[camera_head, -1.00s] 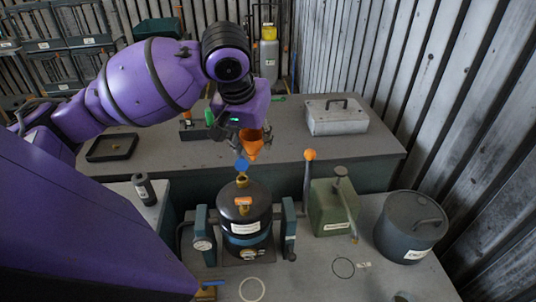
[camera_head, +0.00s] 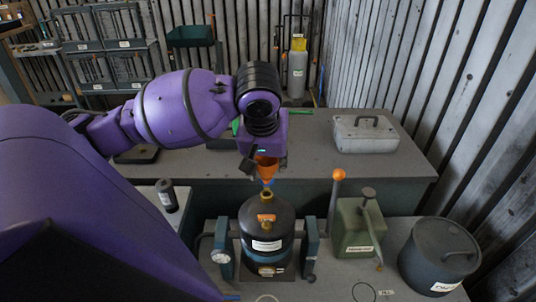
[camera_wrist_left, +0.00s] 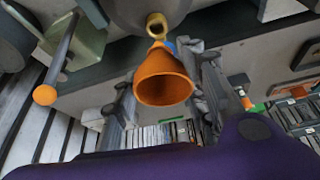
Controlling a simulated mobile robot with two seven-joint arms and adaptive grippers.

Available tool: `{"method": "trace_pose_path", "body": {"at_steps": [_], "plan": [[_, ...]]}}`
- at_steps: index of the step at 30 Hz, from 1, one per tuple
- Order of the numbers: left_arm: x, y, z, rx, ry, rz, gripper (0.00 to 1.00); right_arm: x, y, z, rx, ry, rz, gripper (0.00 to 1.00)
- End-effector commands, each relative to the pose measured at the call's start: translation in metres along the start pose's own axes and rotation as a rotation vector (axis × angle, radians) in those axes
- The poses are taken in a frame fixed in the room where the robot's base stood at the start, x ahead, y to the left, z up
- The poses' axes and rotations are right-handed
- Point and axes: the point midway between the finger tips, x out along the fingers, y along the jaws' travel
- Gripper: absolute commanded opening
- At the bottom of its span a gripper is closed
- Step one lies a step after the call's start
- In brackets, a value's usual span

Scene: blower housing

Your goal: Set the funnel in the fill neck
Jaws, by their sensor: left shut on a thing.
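The orange funnel (camera_head: 267,168) is held by my left gripper (camera_head: 266,159), wide mouth up and narrow end down. It also shows in the left wrist view (camera_wrist_left: 165,80), between the two grey fingers of the left gripper (camera_wrist_left: 167,72). The brass fill neck (camera_head: 266,197) stands on top of the dark tank (camera_head: 266,222). The funnel's narrow end is just above the neck, close to its open ring (camera_wrist_left: 156,24) in the wrist view; whether they touch is unclear. A small blue part (camera_head: 268,183) shows between funnel and neck. My right gripper is not in view.
A lever with an orange knob (camera_head: 338,174) rises right of the tank. A grey box (camera_head: 365,134) stands on the back bench. A dark cylinder (camera_head: 167,195) stands at left.

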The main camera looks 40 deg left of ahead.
Motion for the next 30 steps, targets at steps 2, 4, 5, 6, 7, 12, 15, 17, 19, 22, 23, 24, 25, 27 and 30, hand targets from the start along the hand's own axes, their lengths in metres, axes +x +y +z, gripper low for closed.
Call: {"method": "trace_pose_path", "body": {"at_steps": [2,4,5,6,7,12,15,17,19,22,23,24,25,27,30], "plan": [[0.006,0.000,0.003,0.000,0.000,0.001,0.25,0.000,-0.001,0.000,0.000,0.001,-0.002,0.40],[0.011,0.000,0.005,0.000,-0.001,0.000,0.25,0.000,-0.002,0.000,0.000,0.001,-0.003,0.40],[0.014,0.000,0.006,0.000,-0.001,0.000,0.25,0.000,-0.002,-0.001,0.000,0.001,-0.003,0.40],[0.017,0.000,0.007,0.000,-0.001,0.000,0.25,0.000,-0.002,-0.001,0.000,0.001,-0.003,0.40],[0.019,0.000,0.008,0.000,-0.002,0.000,0.25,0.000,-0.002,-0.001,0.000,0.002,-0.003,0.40],[0.029,0.000,0.012,-0.001,0.001,0.001,0.25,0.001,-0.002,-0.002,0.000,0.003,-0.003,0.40],[0.029,0.000,0.012,0.000,0.001,0.001,0.25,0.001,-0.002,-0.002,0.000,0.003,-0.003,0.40],[0.029,0.000,0.012,0.000,0.001,0.001,0.25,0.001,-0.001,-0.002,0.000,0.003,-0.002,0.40],[0.030,0.000,0.013,0.000,0.000,0.001,0.25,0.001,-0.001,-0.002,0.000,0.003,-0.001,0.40],[0.031,0.000,0.014,0.000,0.000,0.001,0.25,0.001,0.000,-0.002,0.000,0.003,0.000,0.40],[0.031,0.000,0.014,0.000,0.001,0.001,0.25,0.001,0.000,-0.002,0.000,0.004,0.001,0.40],[0.031,0.000,0.014,0.000,0.001,0.001,0.25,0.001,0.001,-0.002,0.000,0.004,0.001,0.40],[0.031,0.000,0.014,0.000,0.001,0.001,0.25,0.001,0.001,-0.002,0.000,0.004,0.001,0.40],[0.031,0.000,0.014,0.000,0.001,0.001,0.25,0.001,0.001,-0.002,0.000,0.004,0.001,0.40],[0.031,0.000,0.013,0.000,0.001,0.001,0.25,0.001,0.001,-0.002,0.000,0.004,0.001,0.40]]}}
